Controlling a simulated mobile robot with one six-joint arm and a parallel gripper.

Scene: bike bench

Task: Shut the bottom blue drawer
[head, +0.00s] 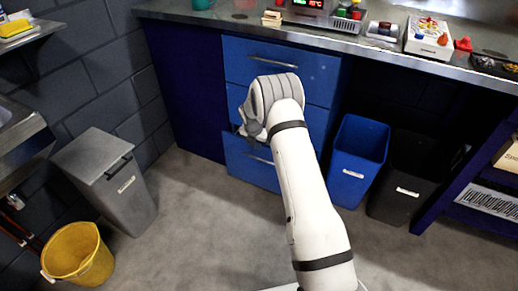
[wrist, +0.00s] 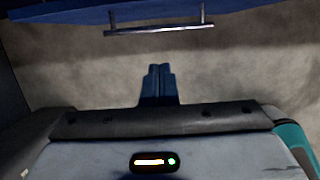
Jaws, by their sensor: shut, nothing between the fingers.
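The bottom blue drawer (head: 252,173) is the lowest front of the blue drawer unit in the head view, with a silver bar handle across it. My wrist covers part of the unit, so how far the drawer stands out is hard to tell. In the wrist view a blue drawer front (wrist: 255,7) with a silver handle (wrist: 160,29) crosses the top; I take it to be the bottom one. My gripper (wrist: 158,70) is shut and empty, its fingertips pointing toward that front, with floor visible between them. In the head view the fingertips are hidden by my wrist.
The top drawer (head: 300,62) appears flush. A blue bin (head: 358,160) and a black bin (head: 402,180) stand right of the drawers. A grey bin (head: 108,180) and yellow bucket (head: 78,255) stand at left. The floor in front is clear. The worktop (head: 215,17) overhangs above.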

